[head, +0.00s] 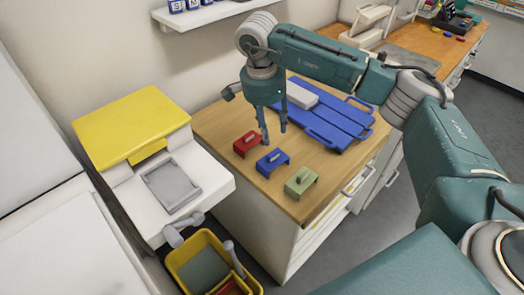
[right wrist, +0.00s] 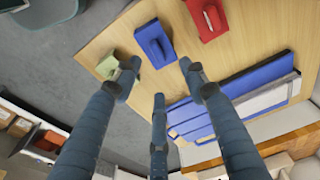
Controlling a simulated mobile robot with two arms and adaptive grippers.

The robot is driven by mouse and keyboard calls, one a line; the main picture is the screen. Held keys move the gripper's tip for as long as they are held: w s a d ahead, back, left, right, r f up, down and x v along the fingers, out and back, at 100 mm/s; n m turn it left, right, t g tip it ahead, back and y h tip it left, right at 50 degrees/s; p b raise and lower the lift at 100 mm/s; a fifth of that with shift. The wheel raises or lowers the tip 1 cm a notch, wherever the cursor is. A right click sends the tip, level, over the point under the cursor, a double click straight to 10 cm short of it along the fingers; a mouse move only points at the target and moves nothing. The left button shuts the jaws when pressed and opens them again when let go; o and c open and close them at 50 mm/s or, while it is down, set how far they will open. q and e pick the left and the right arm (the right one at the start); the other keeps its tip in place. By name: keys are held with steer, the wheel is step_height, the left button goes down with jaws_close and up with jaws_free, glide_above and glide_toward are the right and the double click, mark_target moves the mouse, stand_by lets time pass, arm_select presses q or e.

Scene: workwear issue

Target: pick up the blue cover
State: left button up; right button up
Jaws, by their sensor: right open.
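The blue cover (head: 273,162) is a small block with a light grip on top. It sits on the wooden counter top between a red cover (head: 248,143) and a green cover (head: 301,181). In the right wrist view the blue cover (right wrist: 155,45) lies beyond the fingertips, with the red cover (right wrist: 208,18) to its right and the green cover (right wrist: 108,66) to its left. My right gripper (head: 274,132) points down with its fingers spread, empty, above and just behind the blue cover, apart from it. My left gripper is not in view.
A blue rack (head: 335,122) with a white block (head: 301,96) lies behind the covers. A yellow-topped white machine (head: 130,122) stands left of the counter, above a yellow bin (head: 188,272). A wall shelf (head: 215,12) is at the top.

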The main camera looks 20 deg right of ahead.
steer(key=p, duration=0.1)
glide_above(275, 154)
steer(key=f, duration=0.4)
steer(key=shift+s+a+f, duration=0.1)
steer(key=shift+a+f, duration=0.1)
steer(key=shift+a, duration=0.1)
steer(key=shift+f, duration=0.3)
steer(key=shift+f+p, duration=0.3)
steer(key=shift+f, duration=0.05)
steer(key=f+p, duration=0.1)
steer(key=f, duration=0.3)
steer(key=shift+d+f+p, duration=0.15)
steer(key=shift+d+p, duration=0.05)
steer(key=shift+p, duration=0.1)
steer(key=shift+f, duration=0.15)
steer(key=shift+w, duration=0.2)
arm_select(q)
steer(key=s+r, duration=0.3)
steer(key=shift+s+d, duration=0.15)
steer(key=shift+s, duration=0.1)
arm_select(e)
steer(key=c, duration=0.9)
